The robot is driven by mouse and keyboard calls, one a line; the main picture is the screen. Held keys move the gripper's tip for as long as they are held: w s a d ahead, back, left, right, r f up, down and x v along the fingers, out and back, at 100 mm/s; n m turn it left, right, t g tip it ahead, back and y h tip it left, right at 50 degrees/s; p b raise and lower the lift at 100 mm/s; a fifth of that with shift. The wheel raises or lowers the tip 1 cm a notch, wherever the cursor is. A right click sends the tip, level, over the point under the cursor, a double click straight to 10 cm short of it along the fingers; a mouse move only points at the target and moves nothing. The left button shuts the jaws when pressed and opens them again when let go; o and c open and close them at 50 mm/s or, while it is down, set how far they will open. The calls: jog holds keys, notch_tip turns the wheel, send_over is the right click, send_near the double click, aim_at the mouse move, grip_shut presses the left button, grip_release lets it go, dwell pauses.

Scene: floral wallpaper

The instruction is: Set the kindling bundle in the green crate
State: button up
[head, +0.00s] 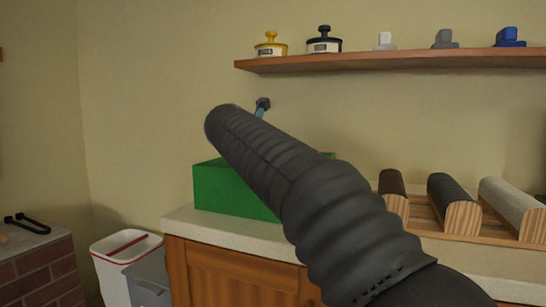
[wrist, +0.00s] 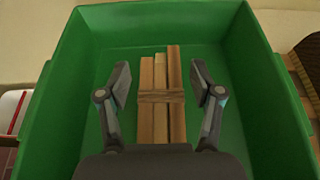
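The kindling bundle (wrist: 160,120) is several light wooden sticks tied with a brown band. In the wrist view it lies inside the green crate (wrist: 52,105), near the middle. My gripper (wrist: 161,78) is open, with one finger on each side of the bundle and a gap between each finger and the sticks. In the head view the green crate (head: 225,192) sits on the counter, partly hidden behind my black arm. Only a small piece of my gripper (head: 262,105) shows there, above the crate. The bundle is hidden in the head view.
A wooden rack (head: 425,213) with dark, black and grey logs stands right of the crate on the counter (head: 215,225). A shelf (head: 370,61) with stamps and small blocks hangs above. A white bin (head: 108,268) and a brick ledge (head: 40,272) are at left.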

dwell(0.3)
jog(key=shift+r, duration=0.25)
jog(key=shift+r+p+v, duration=0.2)
jog(key=shift+p+v, duration=0.15)
jog(key=shift+v, duration=2.7)
jog(key=shift+r+p+v, duration=0.15)
jog(key=shift+p+v, duration=0.2)
jog(key=shift+v, duration=2.75)
jog(key=shift+w, duration=0.1)
